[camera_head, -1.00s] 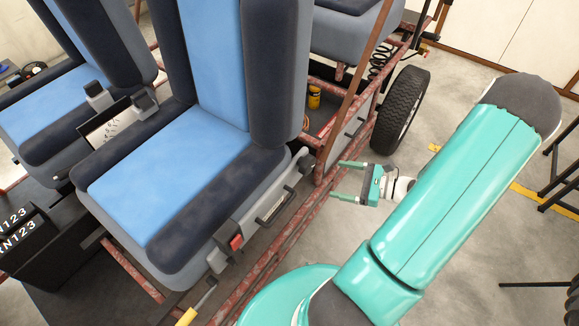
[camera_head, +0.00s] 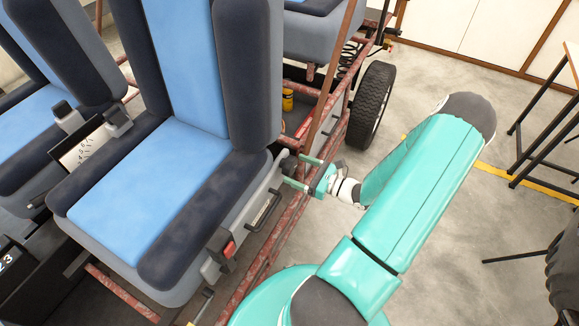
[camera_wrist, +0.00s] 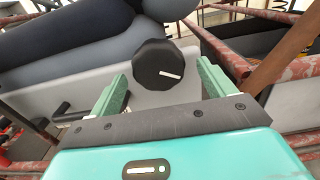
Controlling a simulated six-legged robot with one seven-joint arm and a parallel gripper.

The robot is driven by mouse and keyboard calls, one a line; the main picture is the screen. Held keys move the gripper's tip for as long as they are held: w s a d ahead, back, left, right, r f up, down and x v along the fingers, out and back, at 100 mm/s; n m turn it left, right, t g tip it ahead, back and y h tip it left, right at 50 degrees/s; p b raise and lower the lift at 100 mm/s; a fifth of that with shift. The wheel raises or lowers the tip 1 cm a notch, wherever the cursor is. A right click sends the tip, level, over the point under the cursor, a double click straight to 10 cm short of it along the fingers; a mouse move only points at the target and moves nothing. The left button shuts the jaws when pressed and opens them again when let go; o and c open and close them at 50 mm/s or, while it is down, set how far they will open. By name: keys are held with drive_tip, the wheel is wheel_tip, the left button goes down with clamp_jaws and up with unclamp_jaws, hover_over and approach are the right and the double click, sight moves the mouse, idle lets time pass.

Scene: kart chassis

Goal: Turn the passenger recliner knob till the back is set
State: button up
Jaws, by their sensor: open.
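The recliner knob (camera_wrist: 158,65) is a black, faceted disc with a white line on its face. It sits on the grey side panel of the blue passenger seat (camera_head: 150,165), near the base of the backrest (camera_head: 188,60). In the wrist view the line points right and slightly down. My gripper (camera_wrist: 162,78) is open, with one green finger at each side of the knob. Gaps show between fingers and knob, and I cannot tell any contact. In the head view my gripper (camera_head: 293,171) reaches the seat side, and the knob there is small and partly hidden.
Rusty red frame tubes (camera_head: 275,237) run along the seat side, with an upright tube (camera_head: 327,75) just behind the knob. A black handle (camera_head: 263,210) and a red buckle (camera_head: 227,250) lie nearer on the seat side. A wheel (camera_head: 371,105) stands behind.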

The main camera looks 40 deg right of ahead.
sight(294, 167)
drive_tip(key=shift+x, duration=1.65)
drive_tip(key=c, duration=1)
drive_tip(key=shift+o, duration=0.2)
drive_tip(key=shift+n, duration=0.3)
drive_tip(key=n, duration=1.1)
drive_tip(key=shift+n, duration=0.3)
drive_tip(key=n, duration=0.6)
drive_tip(key=shift+d+r, duration=0.1)
drive_tip(key=shift+r, duration=0.05)
drive_tip(key=n, duration=0.5)
drive_tip(key=shift+n, duration=0.3)
